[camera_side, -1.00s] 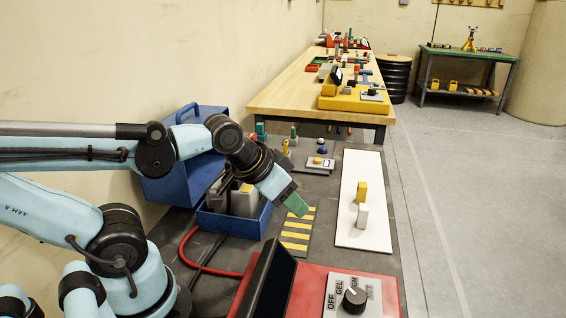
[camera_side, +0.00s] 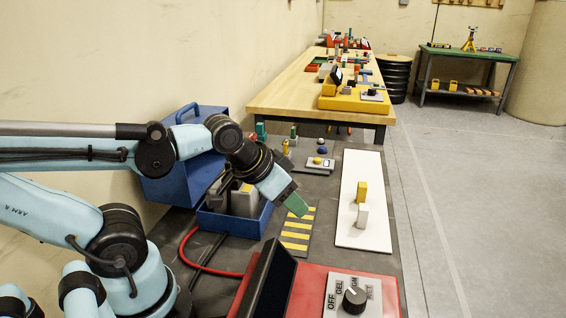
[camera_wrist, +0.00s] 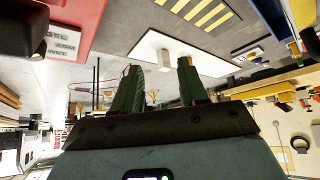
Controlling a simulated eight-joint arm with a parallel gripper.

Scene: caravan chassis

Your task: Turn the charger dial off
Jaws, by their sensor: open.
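The charger dial (camera_side: 354,299) is a round dark knob with a light pointer mark. It sits on a grey plate marked OFF, GEL and further labels that are partly hidden, on the red charger (camera_side: 318,284) at the bottom of the side view. The pointer is turned away from OFF, toward the upper middle labels. In the wrist view the label plate (camera_wrist: 62,42) shows at the upper left beside a dark part. My gripper (camera_side: 297,206) is over the striped strip, well above and left of the dial. Its green fingers (camera_wrist: 157,80) are apart and hold nothing.
A black upright screen (camera_side: 268,282) stands on the charger left of the dial. A blue tray (camera_side: 238,222) with grey blocks and a red cable (camera_side: 205,268) lie left. A white board (camera_side: 350,235) bears a yellow and a white block.

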